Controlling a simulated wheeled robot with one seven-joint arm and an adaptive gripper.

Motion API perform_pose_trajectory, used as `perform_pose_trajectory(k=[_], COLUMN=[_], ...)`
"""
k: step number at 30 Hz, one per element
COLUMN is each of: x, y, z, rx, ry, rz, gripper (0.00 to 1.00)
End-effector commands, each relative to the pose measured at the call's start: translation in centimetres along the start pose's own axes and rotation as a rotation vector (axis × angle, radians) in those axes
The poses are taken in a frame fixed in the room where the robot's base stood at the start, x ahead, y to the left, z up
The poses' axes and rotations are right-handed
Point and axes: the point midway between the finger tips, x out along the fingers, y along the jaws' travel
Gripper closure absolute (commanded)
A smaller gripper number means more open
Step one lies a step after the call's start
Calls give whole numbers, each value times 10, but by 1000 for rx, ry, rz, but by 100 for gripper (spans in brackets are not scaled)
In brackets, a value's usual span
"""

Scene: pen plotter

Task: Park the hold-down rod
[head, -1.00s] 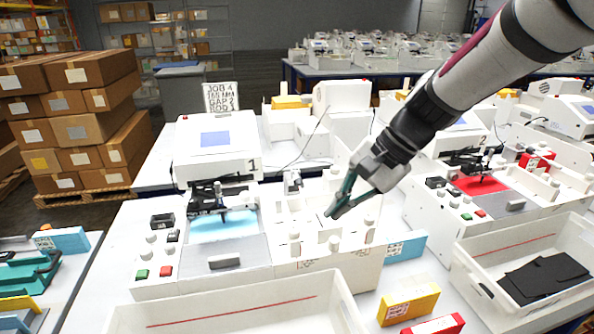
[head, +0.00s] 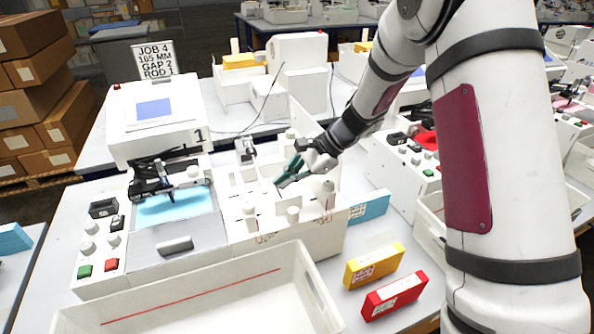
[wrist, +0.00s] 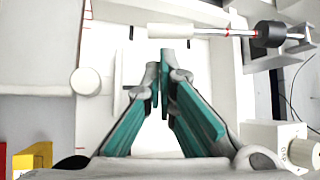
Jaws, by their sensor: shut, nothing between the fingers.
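My gripper (head: 281,182) is over the white station right of plotter 1 (head: 155,118). In the wrist view its teal fingers (wrist: 160,72) are drawn together, with nothing held between them. A horizontal rod with a white end (wrist: 170,31) and a black collar (wrist: 270,34) lies just beyond the fingertips; I take it for the hold-down rod. A gap shows between it and the fingertips. Its collar end is near a grey bracket. In the head view I cannot pick the rod out for certain. A sign (head: 154,61) reads JOB 4, 165 MM, GAP 2, ROD 1.
Several white posts, one here (head: 292,215), stand around the gripper. An empty white bin (head: 215,300) with a red line is in front. A yellow box (head: 374,265), a red box (head: 394,296) and a blue box (head: 369,207) lie to the right.

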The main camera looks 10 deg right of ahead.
Motion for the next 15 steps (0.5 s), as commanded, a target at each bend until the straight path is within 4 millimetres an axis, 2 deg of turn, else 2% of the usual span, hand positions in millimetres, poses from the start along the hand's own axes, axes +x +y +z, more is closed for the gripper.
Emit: perform_pose_trajectory(k=[6, 15], x=[28, 37], y=[1, 0], z=[0, 0], rx=[1, -1], ry=[0, 1], rz=[1, 0], gripper=[100, 100])
